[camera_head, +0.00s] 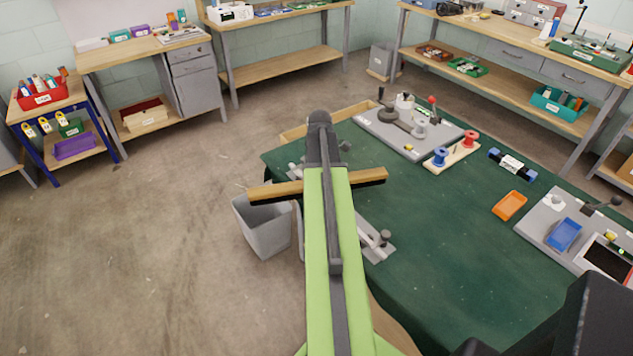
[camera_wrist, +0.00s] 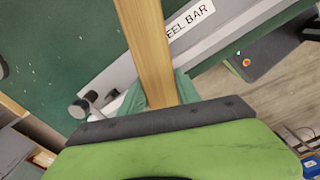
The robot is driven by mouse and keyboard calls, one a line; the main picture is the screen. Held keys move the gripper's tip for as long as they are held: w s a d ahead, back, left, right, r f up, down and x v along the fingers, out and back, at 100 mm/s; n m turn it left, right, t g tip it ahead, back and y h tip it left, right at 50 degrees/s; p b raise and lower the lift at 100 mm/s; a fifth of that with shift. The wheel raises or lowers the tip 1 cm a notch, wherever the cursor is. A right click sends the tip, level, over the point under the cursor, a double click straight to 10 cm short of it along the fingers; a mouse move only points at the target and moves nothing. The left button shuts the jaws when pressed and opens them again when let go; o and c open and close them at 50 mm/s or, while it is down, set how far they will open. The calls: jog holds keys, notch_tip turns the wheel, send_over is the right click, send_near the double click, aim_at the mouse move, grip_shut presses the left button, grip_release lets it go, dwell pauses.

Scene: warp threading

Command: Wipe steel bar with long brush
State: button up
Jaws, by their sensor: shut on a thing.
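The long brush (camera_wrist: 150,45) has a wooden back and, in the head view (camera_head: 366,177), a dark bristle edge at its right part. It lies crosswise under my green arm. My gripper (camera_wrist: 160,100) is shut around the wood; in the head view the arm hides the jaws. The grey steel bar (camera_wrist: 215,32), with a white label partly reading "EEL BAR", runs diagonally below the brush in the wrist view. The brush covers part of the label. In the head view, a grey part of the bar's fixture (camera_head: 378,243) shows right of my arm. I cannot tell whether bristles touch the bar.
The green table (camera_head: 450,255) has clear room right of my arm. A grey machine plate (camera_head: 385,133), blue and red spools (camera_head: 441,156), an orange tray (camera_head: 509,205) and a blue tray (camera_head: 564,234) lie farther right. A grey bin (camera_head: 262,232) stands left of the table.

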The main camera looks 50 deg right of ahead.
jog(key=shift+s+a, duration=0.5)
jog(key=shift+s, duration=1.45)
jog(key=shift+s+a, duration=0.55)
jog(key=shift+s, duration=1.4)
jog(key=shift+s+a, duration=0.5)
jog(key=shift+s, duration=1.45)
notch_tip(320, 180, up, 6)
jog(key=p, duration=0.6)
notch_tip(320, 180, up, 3)
jog(key=p, duration=0.3)
